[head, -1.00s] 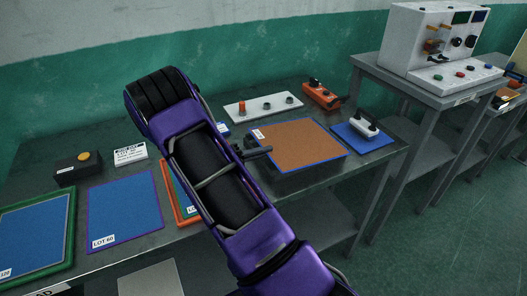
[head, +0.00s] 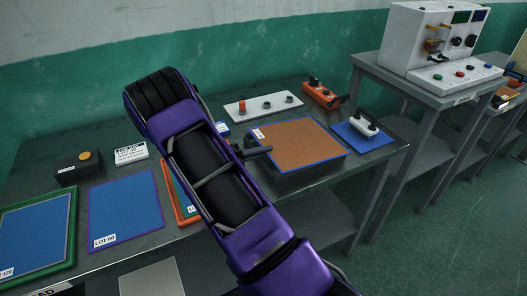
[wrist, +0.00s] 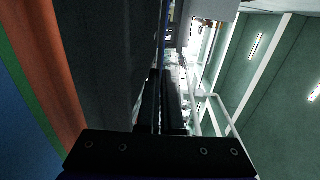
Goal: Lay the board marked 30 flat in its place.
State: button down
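A flat brown board (head: 303,142) with blue edges and a small white label, too small to read, is at the right part of the table. A dark shadow shows below its front edge, so it seems a little above the table. My gripper (head: 259,151) is at its left edge, with a finger over its top. In the wrist view the fingers (wrist: 160,105) are close together; the board shows there at most as a thin edge-on line. An orange-framed place (head: 181,208) with a blue inside is left of my arm, which hides most of it and its label.
A blue panel marked LOT 60 (head: 125,208) and a green-framed one marked 120 (head: 72,225) lie at left. A black button box (head: 78,167), white sign (head: 131,152), white strip (head: 263,105), orange tool (head: 320,95) and a handled block on a blue pad (head: 364,128) stand around.

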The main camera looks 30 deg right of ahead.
jog(key=shift+f, duration=0.35)
dwell(0.3)
jog(key=c, duration=1.1)
grip_release()
jog(key=shift+a, duration=0.1)
jog(key=shift+w+a+r+p, duration=0.15)
jog(key=shift+a+p, duration=0.15)
jog(key=shift+a, duration=1.05)
jog(key=shift+a+r+p, duration=0.1)
jog(key=shift+a+p, duration=0.15)
jog(key=shift+a, duration=1.05)
jog(key=o, duration=0.6)
jog(key=a, duration=0.5)
jog(key=a+r, duration=0.1)
jog(key=a, duration=1.1)
jog(key=shift+w+a+r+b, duration=0.15)
jog(key=shift+w+r+b, duration=0.15)
jog(key=shift+w+b, duration=0.1)
